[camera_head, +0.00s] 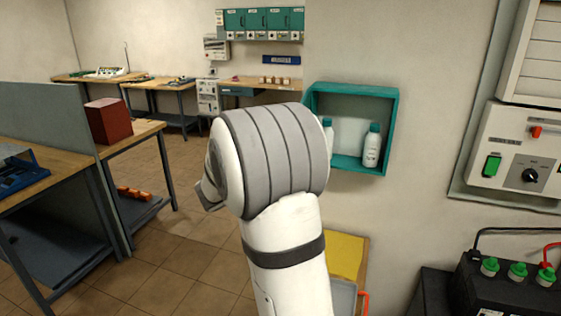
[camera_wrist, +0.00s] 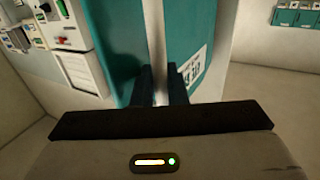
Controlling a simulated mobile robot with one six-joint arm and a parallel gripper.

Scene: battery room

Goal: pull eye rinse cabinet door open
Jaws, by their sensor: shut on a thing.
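The eye rinse cabinet (camera_head: 394,130) is a teal wall box with its front open in the head view. Two white bottles with teal caps stand inside: one (camera_head: 372,146) is in plain view, the other (camera_head: 328,138) is partly behind my arm. The teal door (camera_wrist: 182,40), with a white printed label, stands upright before my gripper (camera_wrist: 160,88) in the wrist view. In the head view my arm hides the door and fingers.
A charger panel (camera_head: 515,160) and a black battery (camera_head: 515,290) are at the right. A yellow-topped box (camera_head: 346,255) is on the floor below the cabinet. Workbenches stand at the left and back, with open tiled floor (camera_head: 165,240) between.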

